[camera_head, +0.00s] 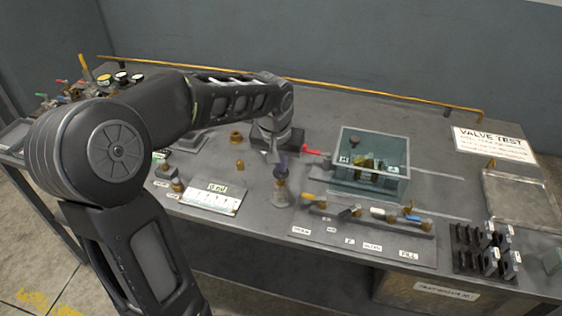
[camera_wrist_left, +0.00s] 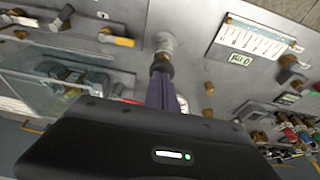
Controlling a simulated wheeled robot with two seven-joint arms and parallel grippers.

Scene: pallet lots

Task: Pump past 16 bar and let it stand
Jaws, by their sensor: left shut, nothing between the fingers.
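My right gripper is out of view.
A clear-walled water tank (camera_head: 370,180) stands right of the post, with a row of coloured-handled valves (camera_head: 375,215) in front. Black clamps (camera_head: 485,255), a metal tray (camera_head: 520,200) and a VALVE TEST sign (camera_head: 492,143) are at the right. A yellow rail (camera_head: 380,93) runs behind.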

